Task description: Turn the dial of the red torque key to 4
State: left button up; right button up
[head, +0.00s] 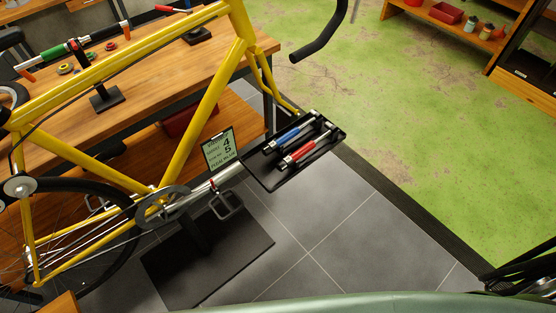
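The red torque key (298,156) lies on a black tray (262,182) right of the yellow bike's crank. It has a red section and silver-grey ends. Its dial setting is too small to read. A blue torque key (287,136) lies behind it, roughly parallel, on the same tray. A small sign (220,150) stands at the tray's left side and shows the figures 4 and 5; its smaller text is not readable. Neither of my grippers can be made out in the head view.
The yellow bike frame (205,112) stands on a dark base plate (240,255) left of the tray. A wooden workbench (150,75) with tools is behind it. Grey tiled floor (345,235) and green floor (440,160) are clear to the right. A wooden shelf (520,85) is at the upper right.

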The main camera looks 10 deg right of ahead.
aim_at(281, 166)
jog(key=i+l+u, duration=0.2)
jog(key=u, duration=0.15)
jog(key=i+l+u, duration=0.2)
jog(key=u, duration=0.15)
jog(key=i+l+u, duration=0.15)
jog(key=l+u, duration=0.2)
